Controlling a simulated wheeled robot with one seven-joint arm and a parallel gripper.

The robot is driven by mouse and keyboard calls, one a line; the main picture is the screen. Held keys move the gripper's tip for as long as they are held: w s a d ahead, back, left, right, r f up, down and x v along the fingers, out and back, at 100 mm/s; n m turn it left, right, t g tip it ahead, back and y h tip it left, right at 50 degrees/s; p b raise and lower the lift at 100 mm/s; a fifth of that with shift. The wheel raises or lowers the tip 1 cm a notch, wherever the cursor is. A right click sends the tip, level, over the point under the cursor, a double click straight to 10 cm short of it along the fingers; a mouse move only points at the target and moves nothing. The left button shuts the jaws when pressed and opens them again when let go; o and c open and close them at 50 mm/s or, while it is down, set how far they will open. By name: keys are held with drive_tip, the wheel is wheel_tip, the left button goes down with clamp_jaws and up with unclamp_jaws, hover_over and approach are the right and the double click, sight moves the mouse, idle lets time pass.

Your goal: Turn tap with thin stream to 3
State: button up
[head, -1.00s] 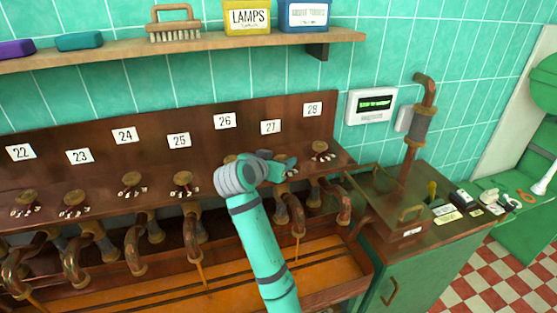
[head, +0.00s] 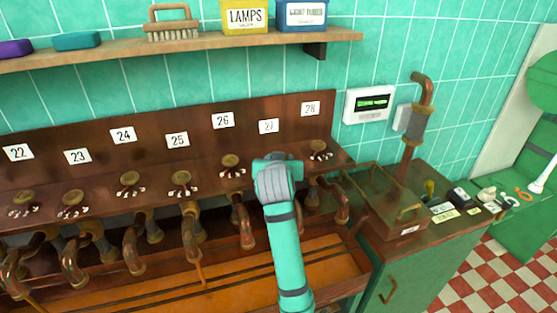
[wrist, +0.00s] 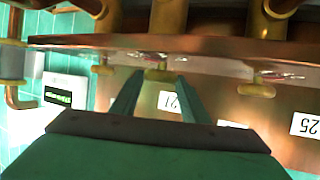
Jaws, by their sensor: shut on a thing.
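My gripper (head: 270,168) is at the tap under label 27 (head: 268,126), and the hand covers this tap in the head view. In the wrist view, which is upside down, my gripper's two fingers (wrist: 157,80) are shut on the brass knob (wrist: 158,74) of tap 27, one on each side. The scale marks around this knob are too small to read. A thin stream (head: 202,275) falls below tap 25's spout. Tap 27's outlet and any stream from it are hidden behind my arm.
Tap 26's knob (head: 232,161) and tap 28's knob (head: 319,147) stand close on either side. A wooden trough (head: 160,285) runs below the spouts. A wall display (head: 371,105) shows unreadable green text. A tray (head: 385,205) stands right.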

drive_tip(key=shift+d+n+y, duration=0.2)
drive_tip(key=shift+n+y, duration=0.6)
drive_tip(key=shift+y, duration=0.1)
drive_tip(key=o, duration=1.1)
drive_tip(key=shift+c, duration=0.2)
drive_tip(key=v, duration=1)
drive_tip(key=shift+s+d+r, duration=0.15)
drive_tip(key=shift+s+r, duration=0.1)
drive_tip(key=shift+s, duration=0.05)
drive_tip(key=shift+s, duration=0.1)
